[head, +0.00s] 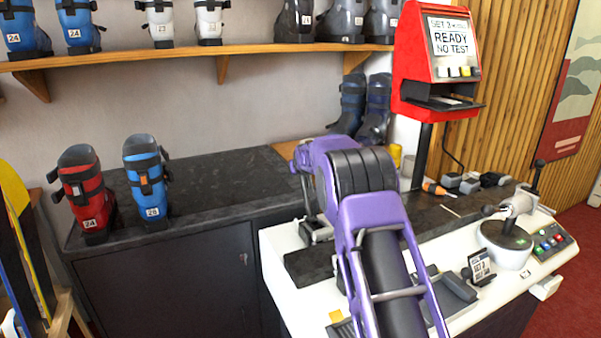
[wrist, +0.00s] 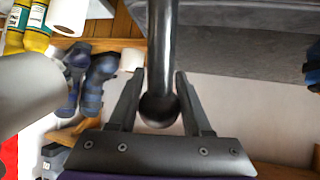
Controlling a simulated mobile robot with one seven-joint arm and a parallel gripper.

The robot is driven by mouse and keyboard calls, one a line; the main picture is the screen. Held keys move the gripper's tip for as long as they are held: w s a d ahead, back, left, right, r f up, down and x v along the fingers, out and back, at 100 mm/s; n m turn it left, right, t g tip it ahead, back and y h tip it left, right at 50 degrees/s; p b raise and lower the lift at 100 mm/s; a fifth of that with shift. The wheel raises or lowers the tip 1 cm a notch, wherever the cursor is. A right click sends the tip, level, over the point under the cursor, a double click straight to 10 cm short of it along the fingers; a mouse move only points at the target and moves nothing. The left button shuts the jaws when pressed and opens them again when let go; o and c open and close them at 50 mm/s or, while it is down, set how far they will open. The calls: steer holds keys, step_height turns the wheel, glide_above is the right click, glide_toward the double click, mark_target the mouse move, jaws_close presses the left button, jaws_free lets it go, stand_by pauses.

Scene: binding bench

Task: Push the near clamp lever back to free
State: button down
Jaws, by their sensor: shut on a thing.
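A dark clamp lever with a round ball knob (wrist: 160,108) runs down the middle of the wrist view. My gripper (wrist: 160,76) has one finger on each side of it and is shut on the lever close to the knob. In the head view, my purple arm reaches over the white bench to a grey metal clamp (head: 316,232) at the bench's left end. My arm hides much of this lever there. A second grey clamp unit (head: 517,207) with dark ball-ended levers stands on a round white base at the right.
A small sign (head: 480,266) and a button panel (head: 551,243) are on the white bench. A red display machine (head: 437,60) stands behind. Red (head: 88,195) and blue (head: 148,180) boots stand on the dark counter, whose middle is clear.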

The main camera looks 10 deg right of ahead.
steer(key=shift+s+d+f+g, duration=0.1)
steer(key=shift+s+f+g, duration=0.05)
steer(key=shift+f, duration=0.45)
steer(key=shift+s+f+g, duration=0.15)
steer(key=shift+f, duration=0.4)
steer(key=c, duration=0.6)
jaws_free()
steer(key=shift+c, duration=0.2)
steer(key=shift+o, duration=1.3)
steer(key=shift+w, duration=0.1)
steer(key=shift+r, duration=0.3)
steer(key=shift+r, duration=0.1)
steer(key=b+v, duration=0.1)
steer(key=v, duration=1.6)
steer(key=shift+s, duration=0.2)
